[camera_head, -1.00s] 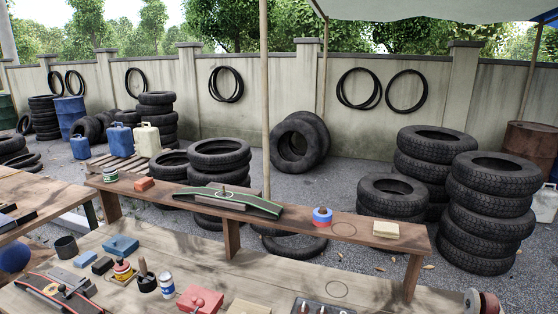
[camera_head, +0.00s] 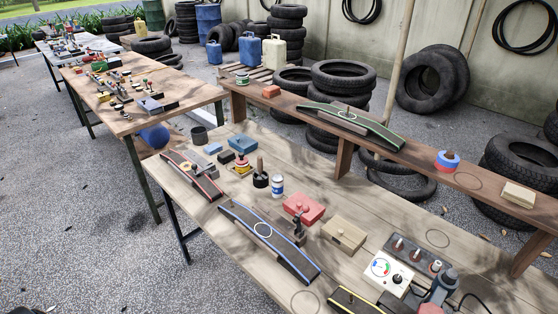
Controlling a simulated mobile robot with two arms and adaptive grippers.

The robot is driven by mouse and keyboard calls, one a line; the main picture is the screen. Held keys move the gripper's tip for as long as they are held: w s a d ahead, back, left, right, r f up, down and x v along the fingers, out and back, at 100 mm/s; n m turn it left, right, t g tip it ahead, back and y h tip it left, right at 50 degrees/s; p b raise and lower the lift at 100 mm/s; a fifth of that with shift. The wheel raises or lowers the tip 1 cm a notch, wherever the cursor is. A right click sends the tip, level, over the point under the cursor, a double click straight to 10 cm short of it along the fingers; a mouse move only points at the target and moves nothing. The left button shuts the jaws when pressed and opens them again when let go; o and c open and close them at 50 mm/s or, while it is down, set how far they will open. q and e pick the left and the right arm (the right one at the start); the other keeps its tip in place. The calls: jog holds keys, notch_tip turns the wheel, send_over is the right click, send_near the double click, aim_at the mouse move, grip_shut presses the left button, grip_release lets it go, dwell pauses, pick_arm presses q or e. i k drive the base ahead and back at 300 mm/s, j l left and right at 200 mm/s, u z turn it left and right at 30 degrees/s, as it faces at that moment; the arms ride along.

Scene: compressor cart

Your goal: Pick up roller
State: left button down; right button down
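I cannot single out the roller with certainty. A small dark upright tool (camera_head: 299,226) stands on the near wooden table (camera_head: 222,178), between a red block and a curved board. A wooden-handled piece with a dark base (camera_head: 260,173) stands farther back on the same table. Either may be the roller, but both are too small to tell. Neither my left nor my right gripper shows in the head view.
Curved boards (camera_head: 268,243), a red block (camera_head: 303,208), a tan block (camera_head: 344,233), a white gauge box (camera_head: 388,273) and a grey power tool (camera_head: 441,288) crowd the table. A raised shelf (camera_head: 290,109) runs behind. Gravel floor (camera_head: 85,230) is open at left.

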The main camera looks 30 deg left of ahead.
aim_at(260, 162)
jog(key=u, duration=1)
jog(key=j, duration=0.45)
jog(key=k+j+z, duration=0.1)
jog(key=j, duration=0.4)
